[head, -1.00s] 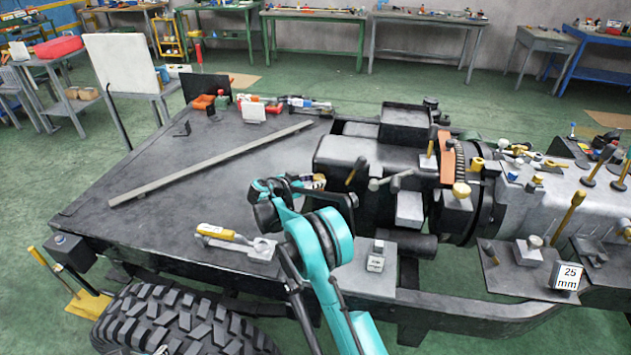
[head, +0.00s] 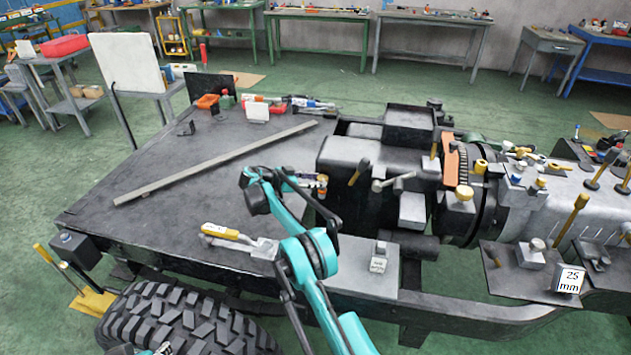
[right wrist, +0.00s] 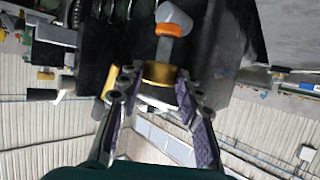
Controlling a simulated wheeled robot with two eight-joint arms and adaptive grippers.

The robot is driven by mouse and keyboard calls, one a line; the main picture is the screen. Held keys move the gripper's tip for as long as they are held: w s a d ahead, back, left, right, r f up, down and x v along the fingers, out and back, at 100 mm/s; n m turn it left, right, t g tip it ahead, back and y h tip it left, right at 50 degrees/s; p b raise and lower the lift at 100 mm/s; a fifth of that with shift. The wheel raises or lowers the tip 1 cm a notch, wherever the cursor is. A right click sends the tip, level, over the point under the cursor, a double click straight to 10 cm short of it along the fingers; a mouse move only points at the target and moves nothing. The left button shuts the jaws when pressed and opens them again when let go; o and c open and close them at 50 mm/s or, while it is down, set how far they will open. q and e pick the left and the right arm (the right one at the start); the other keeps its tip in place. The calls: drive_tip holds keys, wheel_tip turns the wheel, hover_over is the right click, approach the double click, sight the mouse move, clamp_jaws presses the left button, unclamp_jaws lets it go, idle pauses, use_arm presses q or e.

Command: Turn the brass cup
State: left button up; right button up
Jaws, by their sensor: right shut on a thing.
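The brass cup (head: 322,181) is a small gold piece on the left end face of the dark grey housing in the head view.
The dark housing (head: 345,155) with levers stands right of the cup. A long grey bar (head: 215,165) lies across the deck. The deck between bar and tool is largely clear.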

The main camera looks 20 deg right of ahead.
drive_tip(key=shift+f, duration=0.15)
drive_tip(key=o, duration=1.2)
drive_tip(key=shift+c, duration=0.2)
